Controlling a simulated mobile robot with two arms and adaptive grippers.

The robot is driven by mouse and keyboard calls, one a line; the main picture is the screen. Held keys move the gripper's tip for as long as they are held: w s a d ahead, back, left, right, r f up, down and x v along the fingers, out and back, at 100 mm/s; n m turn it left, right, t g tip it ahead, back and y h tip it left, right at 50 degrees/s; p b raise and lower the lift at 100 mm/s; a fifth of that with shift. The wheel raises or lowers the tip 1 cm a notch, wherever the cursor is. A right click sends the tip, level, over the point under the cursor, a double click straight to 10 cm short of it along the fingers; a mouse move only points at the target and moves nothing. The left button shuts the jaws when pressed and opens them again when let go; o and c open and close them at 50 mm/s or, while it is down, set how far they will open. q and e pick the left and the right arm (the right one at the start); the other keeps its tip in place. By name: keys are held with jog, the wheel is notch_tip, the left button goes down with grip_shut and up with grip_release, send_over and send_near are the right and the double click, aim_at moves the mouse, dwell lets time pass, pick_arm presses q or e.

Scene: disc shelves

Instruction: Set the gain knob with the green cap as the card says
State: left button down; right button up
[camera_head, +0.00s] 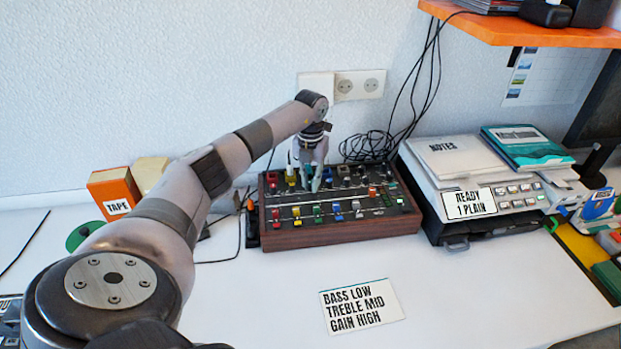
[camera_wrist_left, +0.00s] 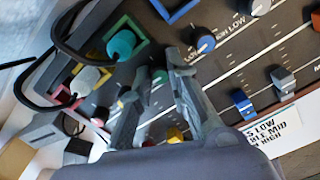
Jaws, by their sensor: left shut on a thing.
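The mixer (camera_head: 345,236), a dark panel in a wooden case, stands at the back of the white table with several coloured knobs and sliders. My left gripper (camera_head: 309,181) reaches down onto its upper knob rows, left of the middle. In the left wrist view the gripper (camera_wrist_left: 160,64) is shut on the knob with the green cap (camera_wrist_left: 160,76), which shows between the fingers. The fingers hide most of this knob, so its pointer cannot be read. The card (camera_head: 362,305) lies in front and reads BASS LOW, TREBLE MID, GAIN HIGH. My right gripper is not in view.
A scale-like device (camera_head: 505,195) with notes stands right of the mixer. An orange tape box (camera_head: 113,192) stands at the left. Black cables (camera_head: 375,146) lie behind the mixer. An orange shelf (camera_head: 510,35) hangs at upper right. The front table is mostly clear.

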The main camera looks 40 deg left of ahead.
pick_arm(q)
jog(key=m, duration=0.4)
jog(key=shift+m, duration=0.3)
jog(key=m, duration=0.3)
jog(key=shift+m, duration=0.3)
jog(key=m, duration=0.4)
jog(key=shift+m+b, duration=0.3)
jog(key=m, duration=0.3)
jog(key=shift+m, duration=0.3)
jog(key=m, duration=0.4)
jog(key=shift+b, duration=0.35)
jog(key=m, duration=0.8)
jog(key=shift+m+b, duration=0.3)
jog(key=shift+b, duration=0.1)
jog(key=shift+m, duration=1.9)
